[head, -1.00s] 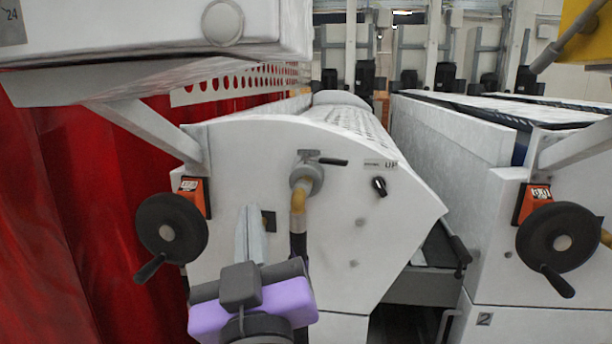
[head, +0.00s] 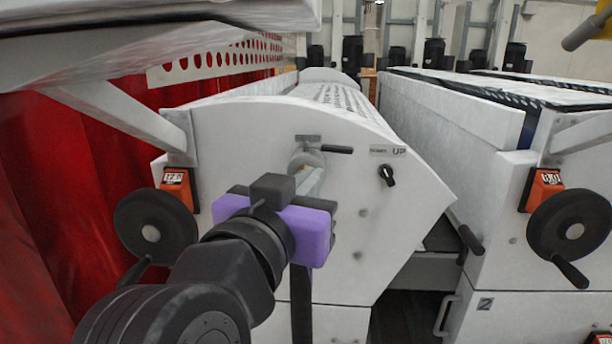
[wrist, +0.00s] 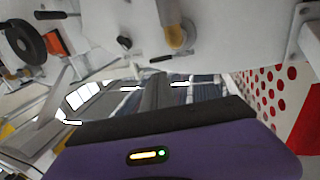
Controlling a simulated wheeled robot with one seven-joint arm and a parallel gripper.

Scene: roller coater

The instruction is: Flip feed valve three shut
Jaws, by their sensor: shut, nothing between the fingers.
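The feed valve (head: 306,158) sits on the white end panel of the middle machine, with a pipe running down from it. Its dark lever handle (head: 338,149) points right, roughly level, crosswise to the pipe. The wrist view shows the valve and pipe (wrist: 175,36) upside down, with the handle (wrist: 161,58) beside it. My gripper (head: 312,176) has its pale fingers shut and empty, just below the valve body and in front of the pipe. I cannot tell whether they touch it. My purple gripper body hides the lower pipe. No number shows beside this valve.
A black selector knob (head: 387,175) with an "UP" label is right of the lever. Black handwheels stand at left (head: 155,228) and right (head: 570,226). A white bracket (head: 130,112) slants at upper left, before red curtains (head: 60,190). The panel right of the valve has open space before it.

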